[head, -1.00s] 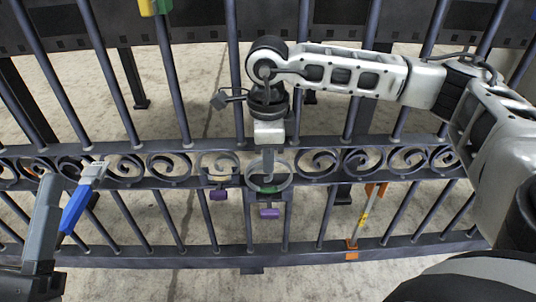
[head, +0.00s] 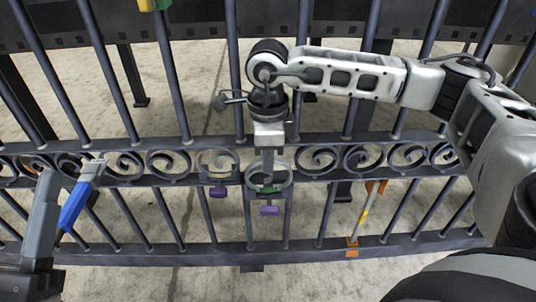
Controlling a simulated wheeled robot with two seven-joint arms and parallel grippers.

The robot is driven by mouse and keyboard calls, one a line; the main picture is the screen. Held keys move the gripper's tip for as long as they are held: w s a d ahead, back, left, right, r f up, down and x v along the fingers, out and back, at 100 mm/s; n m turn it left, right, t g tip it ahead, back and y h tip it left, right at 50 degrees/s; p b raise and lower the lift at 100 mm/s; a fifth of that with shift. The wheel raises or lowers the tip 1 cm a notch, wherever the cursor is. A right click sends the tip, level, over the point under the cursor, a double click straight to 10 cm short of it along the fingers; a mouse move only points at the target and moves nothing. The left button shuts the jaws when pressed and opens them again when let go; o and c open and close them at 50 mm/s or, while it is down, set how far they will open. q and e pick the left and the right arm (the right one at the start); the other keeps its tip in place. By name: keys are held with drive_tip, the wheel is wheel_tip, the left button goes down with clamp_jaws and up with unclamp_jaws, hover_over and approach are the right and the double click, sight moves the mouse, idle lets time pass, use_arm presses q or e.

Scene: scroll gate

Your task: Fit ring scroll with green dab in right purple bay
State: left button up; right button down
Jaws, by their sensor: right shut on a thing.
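My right gripper (head: 268,165) points down at the middle of the gate and is shut on the grey ring scroll (head: 290,177). The green dab (head: 267,190) shows at the ring's lower edge. The ring is at the scroll band, above the right purple tag (head: 269,211) that marks the right bay. I cannot tell whether it is seated or just in front. The left purple tag (head: 218,191) hangs under a paler ring scroll (head: 217,163). My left gripper (head: 42,215) is at lower left, away from the ring; its fingers are unclear.
The dark gate's scroll band (head: 169,164) runs across the view between upright bars. A blue-handled tool (head: 75,205) is at left, near my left gripper. An orange and yellow tool (head: 364,212) stands against the gate at right. Pale floor shows behind.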

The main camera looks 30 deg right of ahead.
use_arm(q)
drive_tip(key=shift+d+f, duration=0.15)
drive_tip(key=shift+f, duration=0.25)
use_arm(e)
drive_tip(key=shift+f, duration=0.5)
drive_tip(key=c, duration=1.4)
unclamp_jaws()
